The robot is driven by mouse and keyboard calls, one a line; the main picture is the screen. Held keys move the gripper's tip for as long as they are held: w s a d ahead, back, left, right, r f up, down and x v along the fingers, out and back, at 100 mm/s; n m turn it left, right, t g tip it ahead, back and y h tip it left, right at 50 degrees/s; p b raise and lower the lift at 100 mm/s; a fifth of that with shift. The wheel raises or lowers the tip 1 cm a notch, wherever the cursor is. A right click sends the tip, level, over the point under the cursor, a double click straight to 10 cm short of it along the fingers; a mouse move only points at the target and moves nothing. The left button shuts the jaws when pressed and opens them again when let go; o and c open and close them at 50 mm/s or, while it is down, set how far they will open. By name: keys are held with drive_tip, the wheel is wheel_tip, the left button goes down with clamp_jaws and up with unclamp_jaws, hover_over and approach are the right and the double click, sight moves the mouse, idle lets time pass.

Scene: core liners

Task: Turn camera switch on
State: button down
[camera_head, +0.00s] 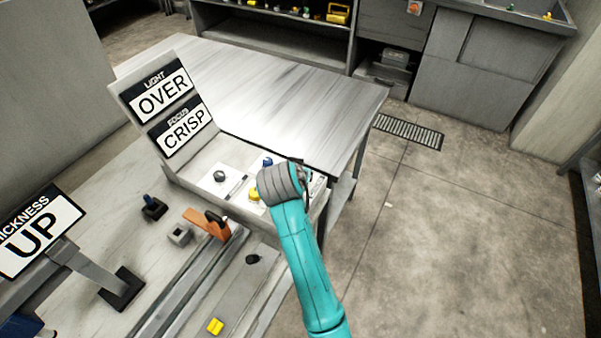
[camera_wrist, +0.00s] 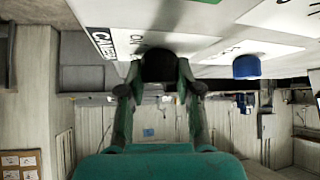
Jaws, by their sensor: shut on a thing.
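The camera switch (camera_wrist: 158,66) shows in the wrist view as a dark round knob on a white panel, beside a partly hidden label starting "CAM" (camera_wrist: 103,43). My gripper (camera_wrist: 161,88) has its two fingers on either side of this knob and is shut on it. The fingers hide part of the lettering by the knob, so its setting cannot be read. In the head view my arm covers the knob and the gripper at the right end of the control box (camera_head: 185,172).
A blue knob (camera_wrist: 246,67) stands close beside my gripper. Yellow (camera_head: 254,195) and dark grey (camera_head: 219,176) knobs sit on the same box. Behind it, signs read "OVER" (camera_head: 163,96) and "CRISP" (camera_head: 184,131). An orange clamp (camera_head: 205,222) stands in front; the floor at right is clear.

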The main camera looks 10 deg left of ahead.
idle(0.4)
drive_tip(key=c, duration=0.8)
unclamp_jaws()
drive_tip(key=v, duration=1.2)
